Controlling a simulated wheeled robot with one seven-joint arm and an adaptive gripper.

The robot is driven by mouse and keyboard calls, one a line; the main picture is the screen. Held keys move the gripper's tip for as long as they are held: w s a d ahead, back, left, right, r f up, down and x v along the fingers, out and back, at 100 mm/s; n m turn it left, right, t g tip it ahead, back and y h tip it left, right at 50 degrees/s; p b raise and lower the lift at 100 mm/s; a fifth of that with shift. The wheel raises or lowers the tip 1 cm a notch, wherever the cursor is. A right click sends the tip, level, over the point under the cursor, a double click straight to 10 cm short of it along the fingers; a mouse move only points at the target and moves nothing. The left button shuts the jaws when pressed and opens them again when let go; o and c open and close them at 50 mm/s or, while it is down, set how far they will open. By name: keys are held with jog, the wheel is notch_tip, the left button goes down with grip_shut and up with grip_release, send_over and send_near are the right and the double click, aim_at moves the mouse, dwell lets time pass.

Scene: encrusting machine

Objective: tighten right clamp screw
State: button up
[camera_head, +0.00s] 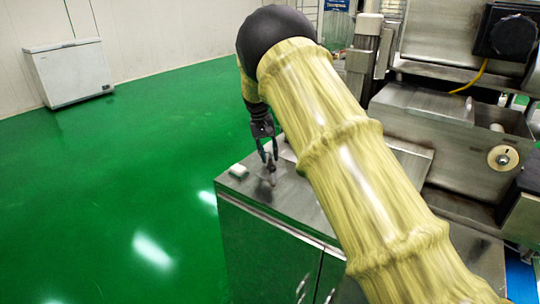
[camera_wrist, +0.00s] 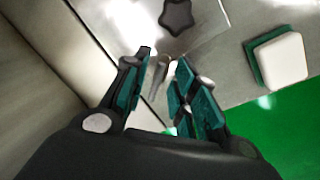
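My gripper (camera_head: 267,157) points down over the near end of the steel cabinet top. In the wrist view its two dark fingers with teal pads (camera_wrist: 168,75) stand apart, so it is open. A small metallic upright piece (camera_wrist: 159,78) shows between the fingers, nearer the left one; I cannot tell whether it touches. A dark star-shaped knob (camera_wrist: 177,17) lies just beyond the fingertips, over a shiny metal plate. I cannot tell for sure which of these is the right clamp screw. In the head view my arm hides part of the machine.
A white block with a green side (camera_wrist: 280,58) sits on the cabinet top (camera_head: 255,190), right of the fingers in the wrist view; it also shows in the head view (camera_head: 238,170). The steel machine (camera_head: 460,130) stands at right.

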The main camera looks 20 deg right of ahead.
notch_tip(320, 180, up, 11)
jog(key=a, duration=0.1)
jog(key=shift+w+a, duration=0.25)
jog(key=shift+a, duration=0.1)
jog(key=shift+d+f, duration=0.1)
